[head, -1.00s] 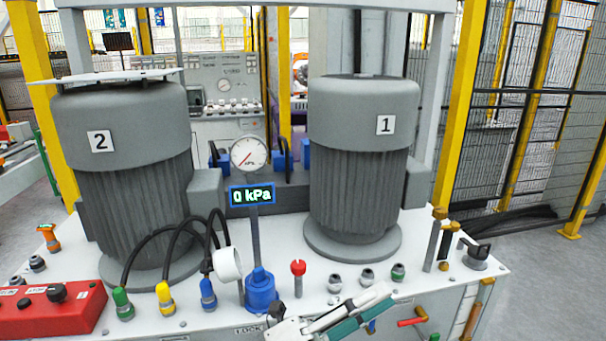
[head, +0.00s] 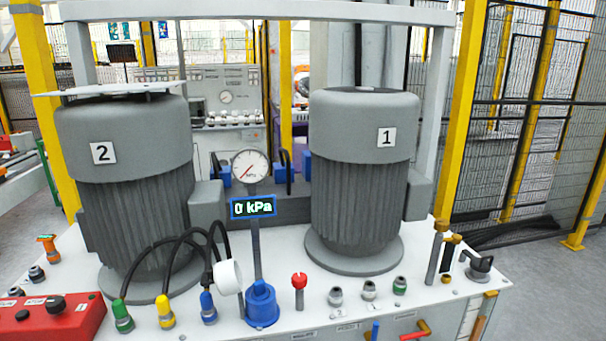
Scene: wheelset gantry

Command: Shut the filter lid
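No part is clearly marked as the filter lid. A white round cap-like part (head: 228,277) stands on edge, tilted, just left of a blue housing (head: 262,304) on the white bench top. The cap could be the lid, but I cannot tell. A thin grey post rises from behind the blue housing to the gauge. Neither of my grippers shows in the head view.
Two grey motors, number 2 (head: 128,195) and number 1 (head: 360,180), stand behind. A gauge (head: 250,167) sits above a display (head: 253,207) reading 0 kPa. A red knob (head: 299,281), several fittings and a red control box (head: 50,318) share the white bench (head: 330,318).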

